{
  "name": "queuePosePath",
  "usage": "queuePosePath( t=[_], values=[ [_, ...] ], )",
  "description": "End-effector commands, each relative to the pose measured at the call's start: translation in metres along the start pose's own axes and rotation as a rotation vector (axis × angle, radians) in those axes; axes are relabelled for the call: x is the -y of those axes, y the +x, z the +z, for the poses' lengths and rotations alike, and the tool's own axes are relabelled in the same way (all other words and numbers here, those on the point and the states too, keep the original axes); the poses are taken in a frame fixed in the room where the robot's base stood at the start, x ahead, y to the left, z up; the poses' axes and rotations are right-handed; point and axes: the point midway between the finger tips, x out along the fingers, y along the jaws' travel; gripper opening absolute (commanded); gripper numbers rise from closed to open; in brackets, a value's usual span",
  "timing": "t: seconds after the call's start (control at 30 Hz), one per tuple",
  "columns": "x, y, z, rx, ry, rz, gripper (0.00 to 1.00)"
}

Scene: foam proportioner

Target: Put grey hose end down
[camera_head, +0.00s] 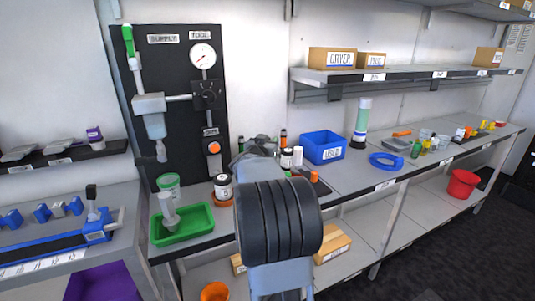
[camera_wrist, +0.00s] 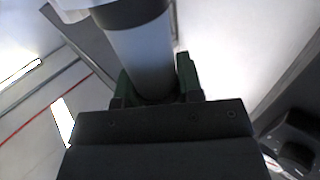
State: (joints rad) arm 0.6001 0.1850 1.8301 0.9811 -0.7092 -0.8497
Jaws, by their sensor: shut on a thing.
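In the wrist view, my gripper (camera_wrist: 156,84) has its green fingers shut around a smooth grey cylinder with a black band, which I take to be the grey hose end (camera_wrist: 140,52). It extends up past the top of that view, and its far end is out of sight. In the head view, my dark ribbed arm section fills the lower middle and I cannot make out the fingers or the held piece. What lies directly under the held piece is not shown.
A black panel (camera_head: 130,75) with a gauge (camera_head: 203,56) stands at the back left. A green tray (camera_head: 207,236) sits before it, near a labelled jar (camera_head: 223,187). A blue bin (camera_head: 322,147), blue ring (camera_head: 386,162) and several small items line the bench to the right.

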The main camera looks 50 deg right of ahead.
Motion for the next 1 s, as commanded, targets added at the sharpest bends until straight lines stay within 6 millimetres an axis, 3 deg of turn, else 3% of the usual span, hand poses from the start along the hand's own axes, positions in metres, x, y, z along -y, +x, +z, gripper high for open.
queuePosePath(
  t=[0.23,0.47,0.5,0.73,1.0],
  values=[
    [0.004,0.003,0.034,0.002,-0.003,0.0,0.0],
    [0.004,0.003,0.036,0.001,0.0,0.0,0.0],
    [0.004,0.003,0.037,0.002,-0.001,0.0,0.36],
    [0.004,0.003,0.037,0.002,-0.001,0.0,0.58],
    [0.004,0.001,0.036,0.001,-0.001,-0.001,0.59]
  ],
)
